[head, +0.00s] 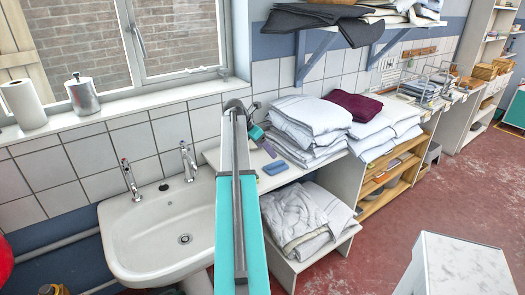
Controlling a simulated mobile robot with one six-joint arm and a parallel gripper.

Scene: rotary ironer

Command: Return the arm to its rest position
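My arm (237,165) rises up the middle of the head view, teal and grey. Its far end bends over beside the sink, in front of the tiled wall. My gripper (268,148) appears as a small dark and purple end just right of the arm, above the white counter near a blue cloth or sponge. It is too small to tell whether its fingers are open or shut. I see nothing clearly held in it, and cannot tell whether it touches the counter.
A white sink (165,235) with two taps is at left. Folded white linen (308,115) and a maroon cloth (353,105) lie on the counter at right, with more linen (300,215) on the shelf below. A white cabinet (460,265) stands front right. Red floor between is clear.

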